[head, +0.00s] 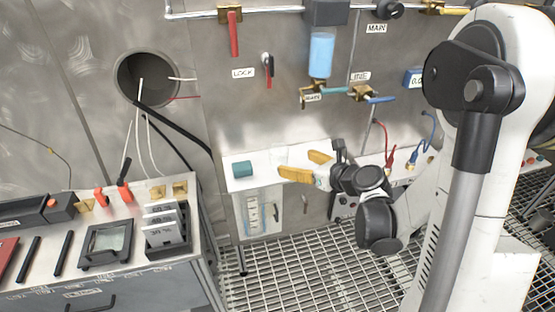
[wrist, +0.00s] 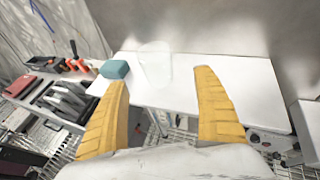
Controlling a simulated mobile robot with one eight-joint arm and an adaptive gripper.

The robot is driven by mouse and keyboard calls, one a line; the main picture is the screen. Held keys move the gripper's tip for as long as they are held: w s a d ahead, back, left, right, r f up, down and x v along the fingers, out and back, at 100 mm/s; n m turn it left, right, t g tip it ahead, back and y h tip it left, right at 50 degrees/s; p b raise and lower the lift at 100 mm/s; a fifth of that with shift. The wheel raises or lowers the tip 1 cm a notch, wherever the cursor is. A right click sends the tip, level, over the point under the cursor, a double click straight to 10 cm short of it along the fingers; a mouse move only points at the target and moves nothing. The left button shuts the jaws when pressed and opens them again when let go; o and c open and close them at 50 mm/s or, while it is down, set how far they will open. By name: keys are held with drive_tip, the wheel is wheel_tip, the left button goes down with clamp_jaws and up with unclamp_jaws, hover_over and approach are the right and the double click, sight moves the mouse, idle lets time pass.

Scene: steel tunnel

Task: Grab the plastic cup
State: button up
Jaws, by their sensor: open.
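A clear, see-through plastic cup (wrist: 155,62) shows faintly on the white shelf in the wrist view, beyond my fingertips and between their lines. In the head view the cup (head: 280,155) is barely visible against the steel wall, just left of the fingers. My gripper (head: 296,164) has yellow fingers spread apart and pointing left over the shelf. In the wrist view my gripper (wrist: 161,79) is open, with nothing between its fingers. Whether the cup stands upright is hard to tell.
A teal block-like object (head: 243,169) sits left of the cup on the white shelf (head: 262,180); it also shows in the wrist view (wrist: 114,69). The steel wall rises behind. A workbench (head: 120,272) with tools stands at left. A hose and valves hang above.

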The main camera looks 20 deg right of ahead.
sight(286, 160)
drive_tip(key=x, duration=0.3)
drive_tip(key=shift+f+b, duration=0.15)
drive_tip(key=shift+b, duration=0.15)
drive_tip(key=x, duration=0.2)
drive_tip(key=b+x, duration=0.2)
drive_tip(key=x, duration=0.1)
drive_tip(key=shift+w+a, duration=0.35)
drive_tip(key=shift+a, duration=0.1)
drive_tip(key=shift+r, duration=0.25)
drive_tip(key=c, duration=1.3)
